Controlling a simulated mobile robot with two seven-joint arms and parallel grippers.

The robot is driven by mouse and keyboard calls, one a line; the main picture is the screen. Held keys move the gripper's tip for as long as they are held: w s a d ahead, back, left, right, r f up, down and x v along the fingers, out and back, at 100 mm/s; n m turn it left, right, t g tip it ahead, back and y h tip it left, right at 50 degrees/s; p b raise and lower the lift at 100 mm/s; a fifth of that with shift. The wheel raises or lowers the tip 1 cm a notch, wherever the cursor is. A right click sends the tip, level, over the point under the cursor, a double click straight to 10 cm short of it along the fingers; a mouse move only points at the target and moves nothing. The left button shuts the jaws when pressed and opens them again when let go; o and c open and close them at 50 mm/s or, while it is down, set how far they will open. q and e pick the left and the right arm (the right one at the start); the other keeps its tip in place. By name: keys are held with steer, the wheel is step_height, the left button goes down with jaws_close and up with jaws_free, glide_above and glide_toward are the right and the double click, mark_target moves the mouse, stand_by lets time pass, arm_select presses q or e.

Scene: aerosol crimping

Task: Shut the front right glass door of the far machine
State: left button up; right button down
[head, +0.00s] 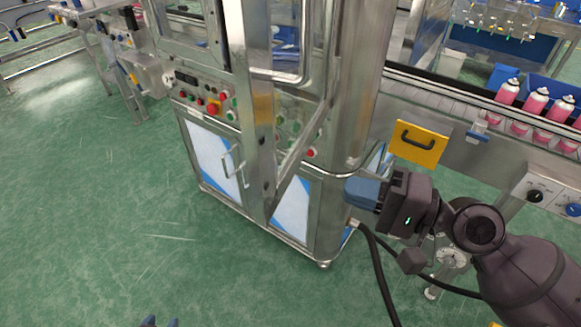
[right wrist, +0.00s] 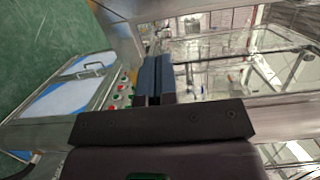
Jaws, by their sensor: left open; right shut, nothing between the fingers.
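The far machine (head: 345,95) is a steel cabinet in the middle of the head view. Its front right glass door (head: 257,110) stands open, its steel frame swung out toward me and seen nearly edge-on. The frame's lower bar runs back to the machine's right corner. My right gripper (head: 364,192) is shut and empty, to the right of the door and apart from it in the picture. In the right wrist view its blue fingers (right wrist: 153,78) are together, with glass and steel frame beyond. My left gripper (head: 160,322) is open at the bottom edge, only its fingertips showing.
A control panel (head: 212,106) with coloured buttons sits above blue-and-white lower doors (head: 209,160). A conveyor with pink cans (head: 507,92) and a yellow plate with a black handle (head: 418,145) are at the right. Green floor (head: 95,215) is clear at the left.

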mark_target(277, 167)
steer(key=p+x, duration=0.2)
steer(key=x, duration=0.7)
steer(key=shift+a+r, duration=0.15)
steer(key=shift+w+a, duration=0.35)
steer(key=shift+a, duration=0.2)
arm_select(q)
steer(key=shift+s+a+r, duration=0.1)
steer(key=shift+s+r, duration=0.2)
steer(key=shift+r, duration=0.6)
arm_select(e)
steer(key=shift+w+a, duration=0.1)
steer(key=shift+a, duration=0.05)
arm_select(q)
steer(key=shift+w, duration=0.1)
steer(key=shift+r, duration=0.15)
arm_select(e)
steer(key=shift+w+a, duration=0.1)
steer(key=shift+a, duration=0.05)
